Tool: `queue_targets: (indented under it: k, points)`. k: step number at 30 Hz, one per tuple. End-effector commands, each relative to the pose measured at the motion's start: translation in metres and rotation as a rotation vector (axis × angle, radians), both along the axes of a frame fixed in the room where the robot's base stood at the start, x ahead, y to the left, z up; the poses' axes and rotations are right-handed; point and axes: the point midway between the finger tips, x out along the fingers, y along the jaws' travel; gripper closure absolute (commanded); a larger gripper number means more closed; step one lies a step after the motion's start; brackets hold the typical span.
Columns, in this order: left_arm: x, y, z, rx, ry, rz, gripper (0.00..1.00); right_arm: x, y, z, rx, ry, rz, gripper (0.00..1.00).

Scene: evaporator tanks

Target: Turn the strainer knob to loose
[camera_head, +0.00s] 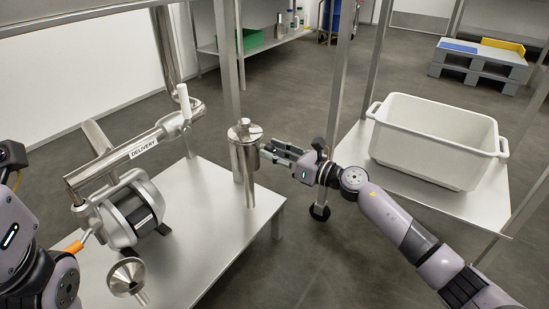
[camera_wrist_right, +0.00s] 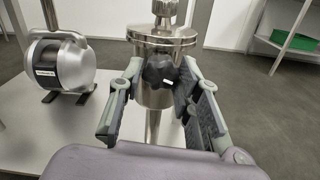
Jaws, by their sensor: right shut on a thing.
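The strainer (camera_head: 244,158) is a steel cylinder on a thin leg, standing at the right side of the steel table. It also shows in the right wrist view (camera_wrist_right: 152,97), with a dark lobed knob (camera_wrist_right: 159,70) on its front. My right gripper (camera_head: 271,152) reaches the strainer from the right. In the right wrist view its two fingers (camera_wrist_right: 158,78) are at either side of the knob, shut on it. The knob is hard to make out in the head view, behind the fingers. My left arm is at the left edge; its gripper is out of view.
A pump (camera_head: 133,212) and a pipe labelled DELIVERY (camera_head: 135,152) stand left of the strainer. A steel funnel (camera_head: 128,277) lies at the table's front. A steel post (camera_head: 228,75) rises behind the strainer. A white tub (camera_head: 432,150) sits on a shelf at right.

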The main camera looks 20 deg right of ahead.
Motion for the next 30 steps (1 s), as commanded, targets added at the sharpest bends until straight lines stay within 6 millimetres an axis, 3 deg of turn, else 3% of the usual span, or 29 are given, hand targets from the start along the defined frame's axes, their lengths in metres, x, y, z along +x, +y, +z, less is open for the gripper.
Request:
queue_targets:
  k: [1, 10, 27, 28, 30]
  points:
    - [-0.0027, -0.0001, -0.0016, 0.0, -0.011, 0.0, 0.66, -0.0016, 0.0021, -0.0078, -0.028, -0.011, 0.007, 0.97]
    - [-0.0106, -0.001, 0.003, 0.002, -0.041, 0.002, 0.66, -0.0014, 0.0015, -0.0067, -0.125, -0.086, 0.007, 0.97]
    - [-0.0122, -0.0014, 0.0045, 0.003, -0.045, 0.002, 0.66, -0.0014, 0.0013, -0.0064, -0.15, -0.103, 0.007, 0.97]
    - [-0.0122, -0.0014, 0.0045, 0.003, -0.045, 0.002, 0.66, -0.0014, 0.0013, -0.0064, -0.15, -0.103, 0.007, 0.68]
    - [-0.0123, -0.0013, 0.0045, 0.003, -0.045, 0.002, 0.66, -0.0013, 0.0012, -0.0064, -0.15, -0.102, 0.006, 0.64]
